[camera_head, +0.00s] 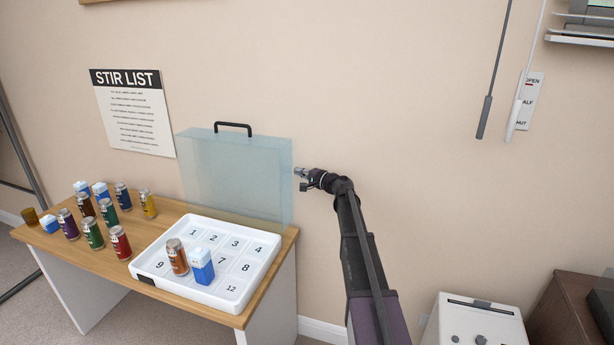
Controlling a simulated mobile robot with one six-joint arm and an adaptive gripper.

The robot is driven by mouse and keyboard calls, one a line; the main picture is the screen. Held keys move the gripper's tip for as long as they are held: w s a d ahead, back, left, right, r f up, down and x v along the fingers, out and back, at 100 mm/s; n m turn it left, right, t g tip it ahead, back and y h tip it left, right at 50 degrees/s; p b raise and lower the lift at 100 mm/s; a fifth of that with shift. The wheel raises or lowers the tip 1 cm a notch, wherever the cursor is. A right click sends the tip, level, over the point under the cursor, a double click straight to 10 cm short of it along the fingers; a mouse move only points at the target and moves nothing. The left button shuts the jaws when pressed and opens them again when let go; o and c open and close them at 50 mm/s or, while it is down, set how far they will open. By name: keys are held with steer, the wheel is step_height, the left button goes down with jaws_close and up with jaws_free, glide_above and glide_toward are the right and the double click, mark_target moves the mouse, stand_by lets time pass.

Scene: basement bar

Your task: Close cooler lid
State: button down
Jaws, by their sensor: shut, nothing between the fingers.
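The cooler (200,296) is a shallow white tray with numbered cells, standing on the right part of a wooden table. Its lid (240,175) is a translucent blue-green box shape with a black handle (233,127) on top. The lid stands upright, open, at the back of the cooler near the wall. An orange-brown can (176,257) and a blue and white carton (202,266) stand inside the cooler. My gripper (299,172) is shut and empty, just right of the lid's right edge. I cannot tell whether it touches the lid.
Several cans (92,233) and cartons stand on the left of the table (160,304). A "STIR LIST" sign (134,112) hangs on the wall. Two hanging rods (485,112) are at upper right. A white box-like unit (474,322) and a brown cabinet (568,310) stand at lower right.

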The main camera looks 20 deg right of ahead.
steer(key=shift+x, duration=0.8)
steer(key=shift+s+d, duration=0.15)
steer(key=shift+s, duration=0.05)
